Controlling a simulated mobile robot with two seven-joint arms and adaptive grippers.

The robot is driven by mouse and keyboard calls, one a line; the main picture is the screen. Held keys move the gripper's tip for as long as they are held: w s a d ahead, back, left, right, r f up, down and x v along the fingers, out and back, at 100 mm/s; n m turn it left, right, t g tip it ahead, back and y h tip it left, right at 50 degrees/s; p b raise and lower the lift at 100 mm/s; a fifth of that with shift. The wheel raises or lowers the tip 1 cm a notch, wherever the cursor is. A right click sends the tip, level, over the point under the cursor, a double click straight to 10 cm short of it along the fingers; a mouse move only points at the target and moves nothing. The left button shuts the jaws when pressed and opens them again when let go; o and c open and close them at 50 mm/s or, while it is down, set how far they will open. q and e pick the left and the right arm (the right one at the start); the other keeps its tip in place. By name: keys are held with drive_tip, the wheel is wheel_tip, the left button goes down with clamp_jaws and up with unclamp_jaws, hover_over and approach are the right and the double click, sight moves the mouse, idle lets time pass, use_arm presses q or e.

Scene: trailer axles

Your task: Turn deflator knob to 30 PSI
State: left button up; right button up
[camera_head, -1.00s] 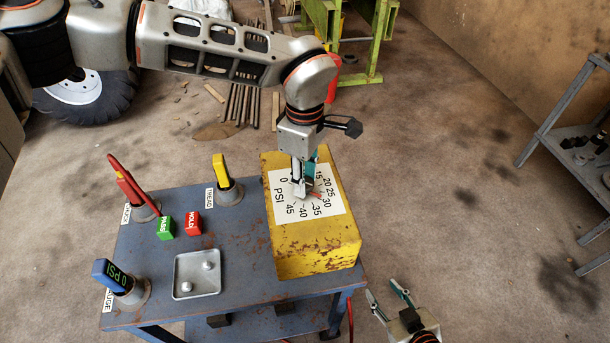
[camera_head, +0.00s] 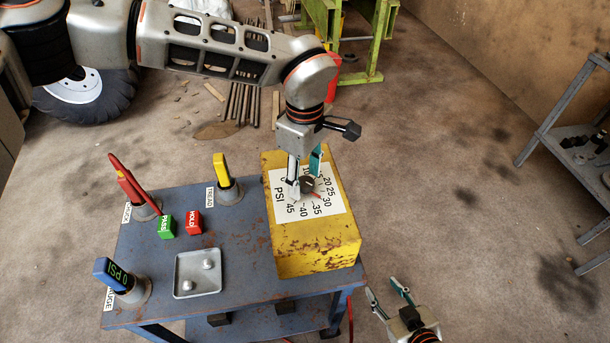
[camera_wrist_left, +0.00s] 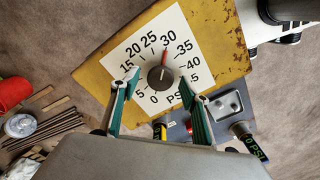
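The deflator is a yellow box (camera_head: 318,245) with a white PSI dial plate on the table. Its dark round knob (camera_head: 308,185) has a red pointer; in the wrist view the knob (camera_wrist_left: 160,79) has its pointer directed at about the 30 mark. My left gripper (camera_head: 304,182) is over the dial, pointing down. Its fingers are spread on either side of the knob, with visible gaps in the wrist view (camera_wrist_left: 159,77); it holds nothing. My right gripper (camera_head: 387,298) is open and empty, low beside the table's right side.
The blue table (camera_head: 245,240) also holds a blue gauge tag (camera_head: 112,272), red and yellow tagged tools in holders, green PASS (camera_head: 166,228) and red HOLD (camera_head: 193,222) blocks, and a metal tray (camera_head: 183,289) with two small pieces. A grey shelf (camera_head: 565,130) stands at right.

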sight(305, 182)
use_arm(q)
wheel_tip(305, 182, up, 12)
idle(0.7)
idle(0.4)
